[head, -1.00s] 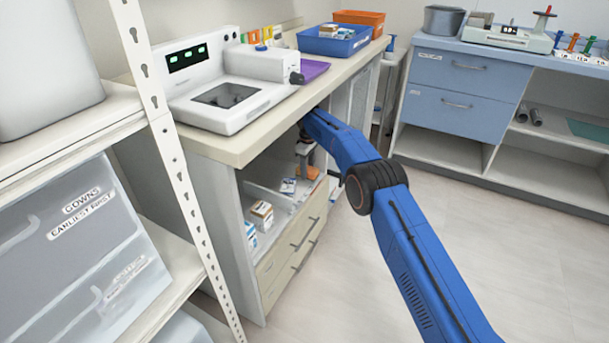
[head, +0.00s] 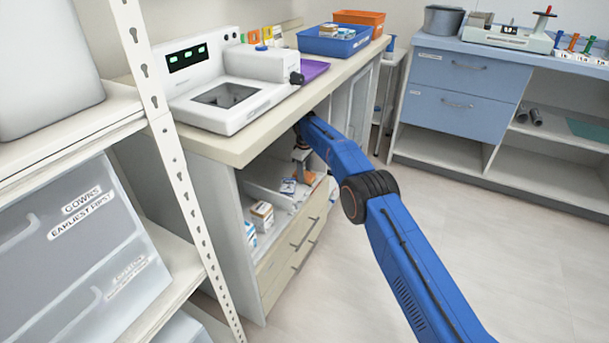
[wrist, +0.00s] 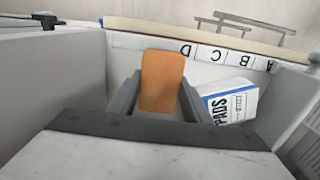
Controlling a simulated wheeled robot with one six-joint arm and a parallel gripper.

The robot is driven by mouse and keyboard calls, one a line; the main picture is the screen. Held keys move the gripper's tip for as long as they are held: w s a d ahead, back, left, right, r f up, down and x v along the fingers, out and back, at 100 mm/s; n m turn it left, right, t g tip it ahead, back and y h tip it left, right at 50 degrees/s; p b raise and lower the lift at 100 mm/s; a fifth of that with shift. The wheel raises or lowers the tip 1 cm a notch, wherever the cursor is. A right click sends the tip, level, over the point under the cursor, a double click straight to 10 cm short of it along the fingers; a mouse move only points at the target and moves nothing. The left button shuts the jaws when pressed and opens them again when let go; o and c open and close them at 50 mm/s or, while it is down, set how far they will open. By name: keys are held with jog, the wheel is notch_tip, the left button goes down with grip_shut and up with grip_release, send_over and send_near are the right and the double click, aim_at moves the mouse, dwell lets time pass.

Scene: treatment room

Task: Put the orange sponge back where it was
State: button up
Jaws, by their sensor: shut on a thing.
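The orange sponge (wrist: 163,80) stands between the two grey fingers of my gripper (wrist: 160,92) in the wrist view. The gripper is shut on it, with a finger against each side. In the head view my gripper (head: 300,158) is inside the open shelf (head: 282,212) of the cabinet, under the counter. There the sponge shows only as a small orange patch (head: 309,178), partly hidden. A strip of labels reading A, B, C and D (wrist: 205,52) appears upside down beyond the sponge. I cannot tell whether the sponge touches the shelf.
A white and blue box marked PADS (wrist: 232,104) lies tilted close to the right finger. Grey divider walls (wrist: 62,85) stand at the sides. Small boxes (head: 262,214) sit nearer the front left of the shelf. The counter edge (head: 250,145) hangs above my arm.

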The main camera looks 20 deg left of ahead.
jog(key=o, duration=1)
jog(key=shift+f, duration=0.1)
jog(key=shift+o, duration=0.2)
jog(key=shift+a+r, duration=0.1)
jog(key=shift+r, duration=3.55)
